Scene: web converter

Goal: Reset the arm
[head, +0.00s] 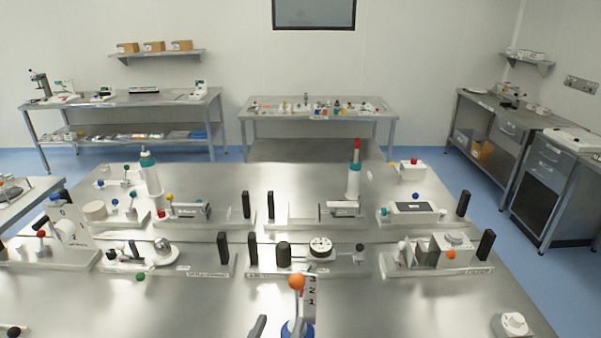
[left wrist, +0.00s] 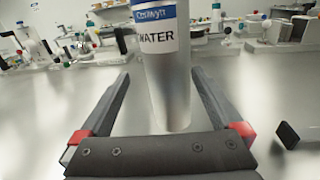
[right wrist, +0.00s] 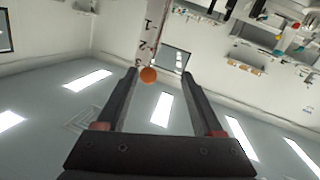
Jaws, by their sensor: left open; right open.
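In the left wrist view my left gripper (left wrist: 158,74) is open. A silvery-white cylinder (left wrist: 168,95) with a blue band and the word WATER stands upright ahead, in line with the gap between the fingers; contact cannot be told. In the right wrist view my right gripper (right wrist: 158,74) is open. An orange ball (right wrist: 148,75) shows between its fingertips, closer to the left finger in the picture, below a white marked strip (right wrist: 152,30). In the head view the orange ball (head: 297,282) is at the bottom centre beside the strip (head: 309,298), above a blue part (head: 297,329). A dark finger shows left of it.
A steel table (head: 210,305) carries several fixtures with black upright posts. A round dial fixture (head: 321,247) stands beyond the orange ball. A white box with a knob (head: 513,325) is at the right front. Bare table lies either side of the ball.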

